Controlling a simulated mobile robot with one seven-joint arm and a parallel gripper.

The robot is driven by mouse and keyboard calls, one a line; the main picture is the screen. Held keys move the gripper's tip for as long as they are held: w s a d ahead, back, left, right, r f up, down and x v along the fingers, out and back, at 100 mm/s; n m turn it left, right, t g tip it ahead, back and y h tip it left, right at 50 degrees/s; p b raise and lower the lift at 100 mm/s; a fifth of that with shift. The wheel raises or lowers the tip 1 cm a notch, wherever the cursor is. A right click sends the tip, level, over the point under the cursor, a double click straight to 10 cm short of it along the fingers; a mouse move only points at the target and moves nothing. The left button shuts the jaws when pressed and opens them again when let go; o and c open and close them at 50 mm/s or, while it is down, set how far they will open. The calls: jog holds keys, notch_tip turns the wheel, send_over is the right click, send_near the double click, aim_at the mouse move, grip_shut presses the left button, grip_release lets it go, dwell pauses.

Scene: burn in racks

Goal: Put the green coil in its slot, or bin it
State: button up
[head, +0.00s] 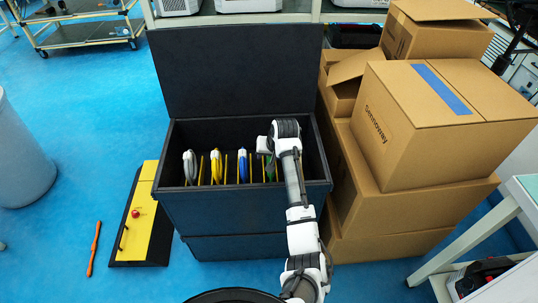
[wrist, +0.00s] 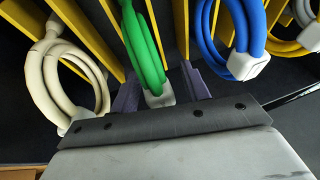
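The green coil (wrist: 143,45) hangs between yellow dividers inside the black bin, with a white clip (wrist: 160,98) at its near end. The fingers look apart, with a gap visible at the right; whether either touches the clip is unclear. The black bin (head: 250,207) stands with its lid (head: 235,70) raised.
A blue coil (wrist: 218,40) and a cream coil (wrist: 60,75) hang on either side of the green one. Yellow (head: 216,165) and white (head: 190,165) coils hang further left. Cardboard boxes (head: 420,200) crowd the bin's right side. A yellow-black panel (head: 140,225) lies left on blue floor.

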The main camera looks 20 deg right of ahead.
jog(key=v, duration=1.4)
jog(key=shift+w, duration=0.1)
